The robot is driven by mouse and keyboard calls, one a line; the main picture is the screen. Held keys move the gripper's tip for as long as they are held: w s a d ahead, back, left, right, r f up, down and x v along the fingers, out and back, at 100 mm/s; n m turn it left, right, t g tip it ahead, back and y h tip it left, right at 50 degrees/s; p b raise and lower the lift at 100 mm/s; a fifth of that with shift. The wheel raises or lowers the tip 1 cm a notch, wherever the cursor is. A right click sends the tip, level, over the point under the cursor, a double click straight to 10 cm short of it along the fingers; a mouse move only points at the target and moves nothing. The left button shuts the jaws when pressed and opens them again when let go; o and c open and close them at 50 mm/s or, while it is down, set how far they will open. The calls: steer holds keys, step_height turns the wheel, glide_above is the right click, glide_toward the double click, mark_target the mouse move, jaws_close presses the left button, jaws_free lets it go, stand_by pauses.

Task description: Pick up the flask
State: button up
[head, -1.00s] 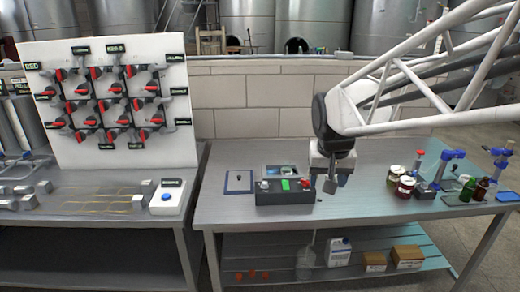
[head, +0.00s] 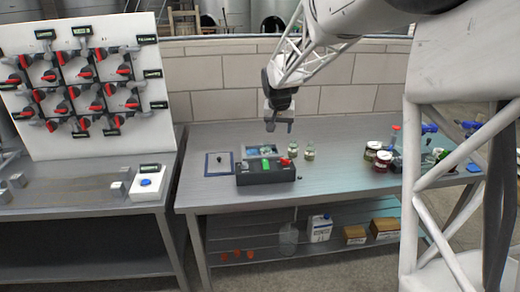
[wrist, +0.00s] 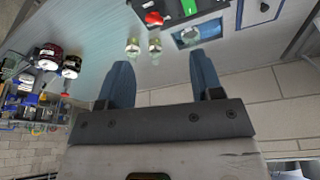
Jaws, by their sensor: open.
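My gripper (head: 279,126) is in the air above the back of the right bench, behind the dark control box. In the wrist view its two blue fingers (wrist: 163,75) are apart with nothing between them. Two small clear vessels with greenish contents, a left one (head: 294,150) and a right one (head: 309,152), stand upright on the bench just right of the box. They show beyond the fingertips in the wrist view (wrist: 133,47) (wrist: 155,45). A clear, bottle-shaped vessel (head: 288,240) is on the lower shelf. I cannot tell which vessel is the flask.
Dark jars (head: 382,160) and blue clamps stand at right. A white jug (head: 320,228) and cartons (head: 384,228) sit below. The bench front is clear.

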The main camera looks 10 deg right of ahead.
steer(key=m, duration=0.1)
glide_above(266, 147)
step_height(266, 147, down, 14)
steer(key=shift+a, duration=0.1)
steer(key=shift+f, duration=0.1)
steer(key=shift+x, duration=1.2)
steer(key=shift+f, duration=0.1)
steer(key=shift+a+x, duration=0.2)
steer(key=shift+x, duration=2.35)
steer(key=shift+d, duration=0.2)
steer(key=c, duration=0.6)
